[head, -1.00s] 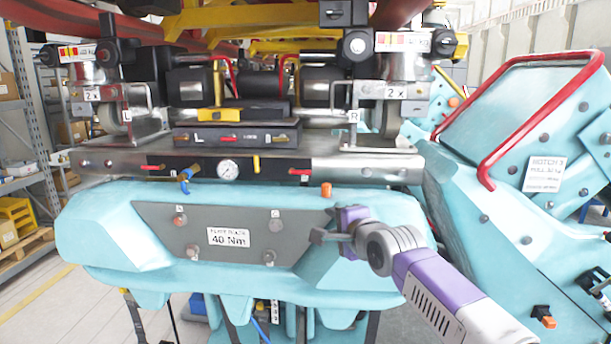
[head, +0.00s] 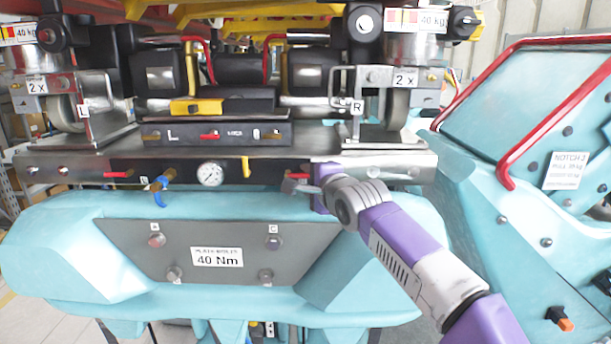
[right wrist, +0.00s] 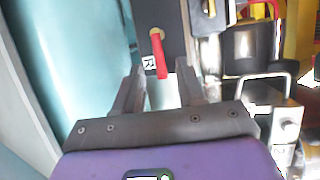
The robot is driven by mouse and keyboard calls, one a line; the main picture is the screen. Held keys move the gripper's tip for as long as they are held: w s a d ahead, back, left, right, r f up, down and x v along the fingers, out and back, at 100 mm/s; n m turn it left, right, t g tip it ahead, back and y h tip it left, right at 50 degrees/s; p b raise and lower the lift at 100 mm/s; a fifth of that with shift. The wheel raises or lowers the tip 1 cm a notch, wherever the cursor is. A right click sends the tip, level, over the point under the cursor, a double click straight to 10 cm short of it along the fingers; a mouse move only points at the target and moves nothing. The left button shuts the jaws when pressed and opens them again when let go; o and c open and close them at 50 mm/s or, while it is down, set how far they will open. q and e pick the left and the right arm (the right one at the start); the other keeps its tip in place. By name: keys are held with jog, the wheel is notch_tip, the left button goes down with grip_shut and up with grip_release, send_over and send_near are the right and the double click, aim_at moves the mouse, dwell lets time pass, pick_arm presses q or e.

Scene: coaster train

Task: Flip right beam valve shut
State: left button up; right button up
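The right beam valve has a red lever (right wrist: 161,58) on a brass pivot, beside a small R label, in the right wrist view. The lever's free end points toward my right gripper (right wrist: 160,76). The gripper is open, with one finger on each side of the lever's end; I cannot tell whether either finger touches it. In the head view my right gripper (head: 304,188) is at the right end of the beam's black valve panel (head: 182,180), and my gripper and wrist largely hide this valve. My left gripper is not in view.
The panel also carries a left red lever (head: 116,174), a blue-handled valve (head: 159,187), a gauge (head: 211,174) and a yellow handle (head: 246,167). The turquoise body (head: 70,245) bulges below. A red rail (head: 497,160) stands at right.

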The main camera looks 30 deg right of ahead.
jog(key=shift+x, duration=1)
jog(key=shift+w, duration=0.1)
jog(key=shift+c, duration=0.2)
grip_shut()
